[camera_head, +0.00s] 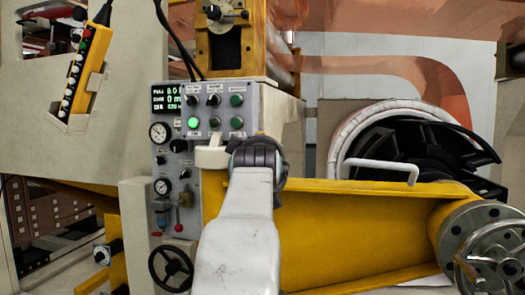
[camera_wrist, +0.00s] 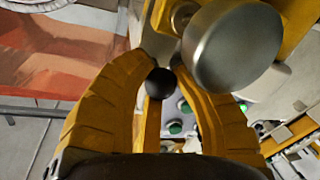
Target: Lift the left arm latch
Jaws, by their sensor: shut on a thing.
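In the wrist view, my gripper (camera_wrist: 163,60) has two curved yellow fingers that come together at their tips. They are shut on a part that looks like the left arm latch, with a dark ball knob (camera_wrist: 159,84) showing between the fingers. The fingertips partly cover the latch, so its exact grip point is unclear. A round grey metal cylinder (camera_wrist: 234,60) is just beyond, to the right of the tips. In the head view, my pale arm reaches up the middle, and its dark wrist hides the fingers and the latch.
A grey control panel (camera_head: 176,110) with a green-lit button, knobs and gauges is left of my arm. A yellow beam (camera_head: 350,230) runs right to a metal flange (camera_head: 485,240). A white bent handle (camera_head: 385,165) and a dark reel (camera_head: 425,145) are behind it. Copper foil (camera_head: 430,80) hangs behind.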

